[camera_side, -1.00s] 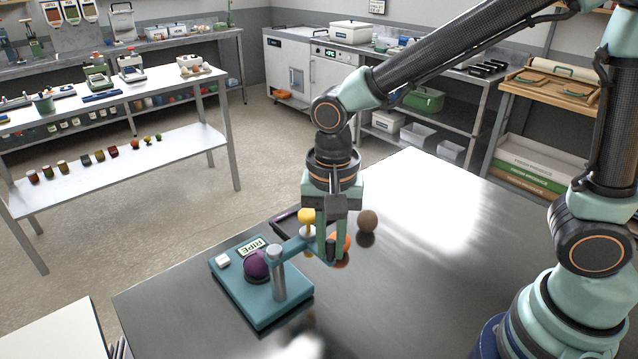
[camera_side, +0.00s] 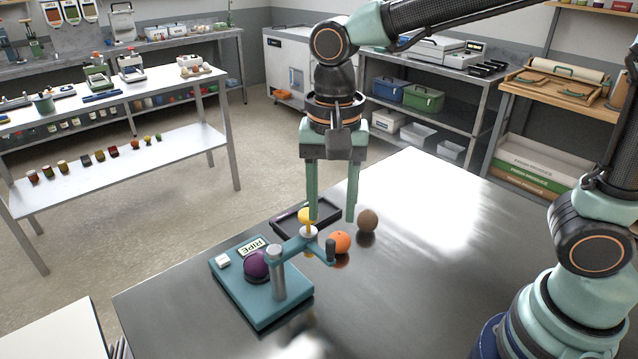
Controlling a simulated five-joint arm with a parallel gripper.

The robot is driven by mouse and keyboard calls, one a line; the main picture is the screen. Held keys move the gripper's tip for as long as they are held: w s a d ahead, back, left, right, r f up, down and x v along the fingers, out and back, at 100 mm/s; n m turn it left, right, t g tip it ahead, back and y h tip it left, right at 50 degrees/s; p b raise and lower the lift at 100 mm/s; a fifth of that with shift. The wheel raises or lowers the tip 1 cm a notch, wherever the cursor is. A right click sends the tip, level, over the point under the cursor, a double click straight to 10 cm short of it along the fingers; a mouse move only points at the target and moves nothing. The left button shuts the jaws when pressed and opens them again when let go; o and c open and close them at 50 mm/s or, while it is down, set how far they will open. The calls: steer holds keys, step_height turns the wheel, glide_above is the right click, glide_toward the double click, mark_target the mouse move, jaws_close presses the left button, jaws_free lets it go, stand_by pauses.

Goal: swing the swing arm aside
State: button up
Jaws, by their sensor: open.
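The swing arm (camera_side: 297,246) is a teal bar on a grey post (camera_side: 276,275), which stands on a teal base (camera_side: 240,290). The bar points to the upper right, out past the base's edge, and ends in a dark upright knob (camera_side: 331,250).
An orange fruit (camera_side: 341,242) and a brown ball (camera_side: 368,220) lie on the table right of the bar. A dark tray (camera_side: 290,217) lies behind it. A RIPE label (camera_side: 253,247) and a white block (camera_side: 222,261) are on the base. The table's right side is clear.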

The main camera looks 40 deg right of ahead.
steer(key=shift+r, duration=2.25)
steer(key=s+d+f+n+t, duration=0.1)
steer(key=s+d+n+t, duration=0.1)
steer(key=d+n+t, duration=0.3)
steer(key=d+n, duration=0.4)
steer(key=d, duration=0.6)
steer(key=shift+s+f+t, duration=0.15)
steer(key=shift+t, duration=0.15)
